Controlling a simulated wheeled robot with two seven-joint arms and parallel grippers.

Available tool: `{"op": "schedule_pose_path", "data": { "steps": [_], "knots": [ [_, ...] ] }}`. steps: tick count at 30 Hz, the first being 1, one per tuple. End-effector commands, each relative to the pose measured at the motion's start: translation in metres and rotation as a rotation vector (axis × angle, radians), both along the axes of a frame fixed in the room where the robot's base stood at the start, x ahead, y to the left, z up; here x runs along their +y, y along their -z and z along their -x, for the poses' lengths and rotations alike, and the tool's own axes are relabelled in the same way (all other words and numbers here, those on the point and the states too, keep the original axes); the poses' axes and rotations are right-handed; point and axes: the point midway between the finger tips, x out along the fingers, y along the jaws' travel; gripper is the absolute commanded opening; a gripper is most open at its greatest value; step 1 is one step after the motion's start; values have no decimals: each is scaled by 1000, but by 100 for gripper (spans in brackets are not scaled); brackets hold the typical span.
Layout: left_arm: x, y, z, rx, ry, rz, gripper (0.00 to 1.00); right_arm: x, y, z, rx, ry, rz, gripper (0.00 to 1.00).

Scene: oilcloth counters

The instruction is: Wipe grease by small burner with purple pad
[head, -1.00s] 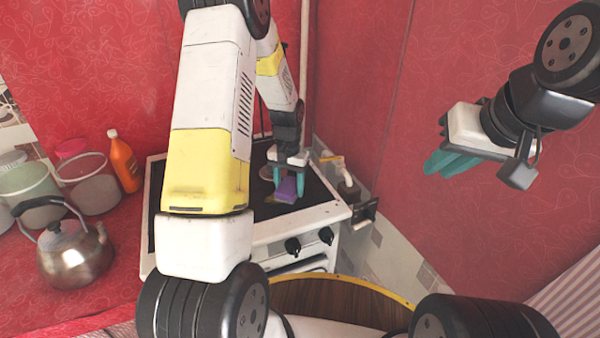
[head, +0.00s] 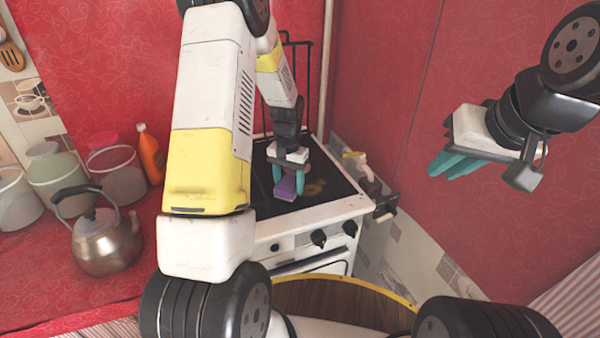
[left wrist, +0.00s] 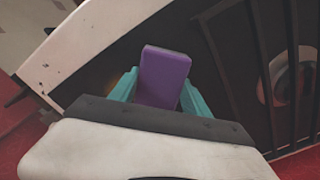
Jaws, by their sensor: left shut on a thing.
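My left gripper (head: 288,180) points down over the dark stove top (head: 330,200) and is shut on the purple pad (head: 286,188). The pad also shows between the teal fingers in the left wrist view (left wrist: 163,78). The pad is low, at or just above the surface; I cannot tell if it touches. A brownish-yellow grease patch (head: 315,187) lies just right of the pad. A round pale burner (left wrist: 285,80) shows behind the bars in the left wrist view. My right gripper (head: 455,163) hangs empty at the right, away from the stove; its finger gap is unclear.
A steel kettle (head: 105,242), jars (head: 115,175) and an orange bottle (head: 150,153) stand on the red counter left of the stove. A black upright rack (head: 298,75) is behind the stove. Knobs (head: 319,238) line its front. A red wall is close on the right.

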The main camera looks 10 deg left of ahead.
Motion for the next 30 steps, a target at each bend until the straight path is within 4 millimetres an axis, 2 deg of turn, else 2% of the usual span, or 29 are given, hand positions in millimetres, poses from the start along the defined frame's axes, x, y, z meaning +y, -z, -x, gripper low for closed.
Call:
{"op": "schedule_pose_path", "data": {
  "steps": [1, 18, 23, 30],
  "knots": [
    [-2, -15, -3, -11, 2, 1, 17, 0, 0, 0, 1, 1, 0, 17],
    [-5, -63, 1, -8, 2, 2, 17, 0, 0, 0, 1, 1, 0, 17],
    [-5, -71, 2, -6, 2, 2, 17, 0, 0, 0, 1, 1, 0, 17],
    [-5, -71, 2, -6, 2, 2, 17, 0, 0, 0, 1, 1, 0, 17]
  ]
}}
